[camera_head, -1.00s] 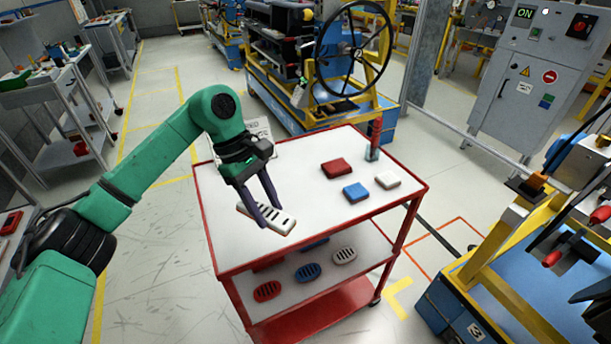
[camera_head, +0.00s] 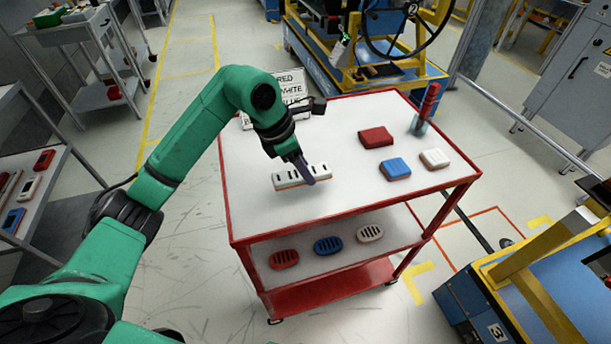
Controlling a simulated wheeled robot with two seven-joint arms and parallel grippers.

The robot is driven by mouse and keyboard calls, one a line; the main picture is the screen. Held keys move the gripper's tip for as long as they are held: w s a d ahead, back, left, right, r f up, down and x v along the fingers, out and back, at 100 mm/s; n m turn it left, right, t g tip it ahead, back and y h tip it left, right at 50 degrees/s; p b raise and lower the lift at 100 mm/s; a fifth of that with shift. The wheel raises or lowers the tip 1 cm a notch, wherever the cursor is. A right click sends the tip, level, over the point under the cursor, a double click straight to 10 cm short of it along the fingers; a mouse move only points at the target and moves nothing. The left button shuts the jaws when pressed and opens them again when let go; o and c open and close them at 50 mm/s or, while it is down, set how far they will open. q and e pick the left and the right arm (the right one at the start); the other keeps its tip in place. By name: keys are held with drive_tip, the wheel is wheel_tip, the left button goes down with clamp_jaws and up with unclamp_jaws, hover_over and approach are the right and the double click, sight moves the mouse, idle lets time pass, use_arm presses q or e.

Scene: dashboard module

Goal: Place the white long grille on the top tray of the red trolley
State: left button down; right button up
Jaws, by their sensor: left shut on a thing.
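The white long grille (camera_head: 288,177) has dark slots and a reddish lower edge. My left gripper (camera_head: 306,175) is shut on it, with one dark finger showing in front of it. The grille is over the left half of the top tray (camera_head: 350,190) of the red trolley, close to the surface and roughly level. I cannot tell whether it touches the tray. My right gripper is not in view.
On the top tray are a red block (camera_head: 376,137), a blue block (camera_head: 396,168), a white block (camera_head: 435,158) and a red-handled tool (camera_head: 425,108). A sign (camera_head: 288,88) stands at the back left. Red, blue and white oval grilles (camera_head: 328,245) lie on the lower shelf.

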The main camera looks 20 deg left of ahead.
sight(304, 181)
use_arm(q)
wheel_tip(304, 181, down, 4)
drive_tip(key=shift+s, duration=0.1)
drive_tip(key=shift+f, duration=0.15)
drive_tip(key=shift+c, duration=1.7)
unclamp_jaws()
drive_tip(key=shift+r, duration=0.25)
drive_tip(key=b+v, duration=0.1)
drive_tip(key=v, duration=1)
drive_tip(key=shift+s+a+r, duration=0.1)
drive_tip(key=shift+a+r, duration=0.05)
drive_tip(key=shift+r, duration=0.2)
